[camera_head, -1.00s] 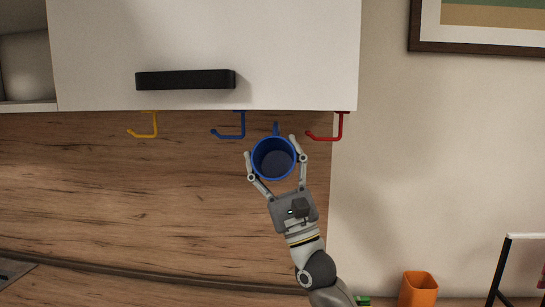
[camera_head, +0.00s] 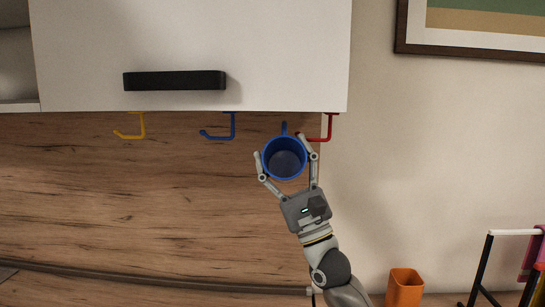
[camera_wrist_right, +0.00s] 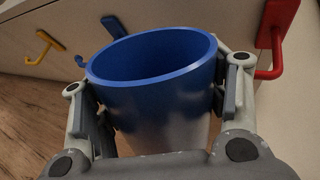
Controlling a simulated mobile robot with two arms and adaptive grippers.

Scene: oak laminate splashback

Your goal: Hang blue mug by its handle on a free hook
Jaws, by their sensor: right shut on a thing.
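The blue mug (camera_head: 285,160) is held up below the white cabinet, its open mouth facing the head camera and its handle (camera_head: 285,128) pointing up toward the cabinet. My right gripper (camera_head: 287,158) is shut on the mug's sides, one finger on each side; the mug fills the right wrist view (camera_wrist_right: 160,85). Under the cabinet edge hang a yellow hook (camera_head: 137,128), a blue hook (camera_head: 222,128) and a red hook (camera_head: 325,130), all bare. The handle is between the blue and red hooks, close to the red hook's tip. Whether they touch is unclear. My left gripper is out of view.
The white cabinet (camera_head: 80,55) with a black handle (camera_head: 175,80) is above the hooks. A wood splashback (camera_head: 130,200) is behind. An orange cup (camera_head: 404,287) and a black-and-white rack (camera_head: 487,260) are low at the right.

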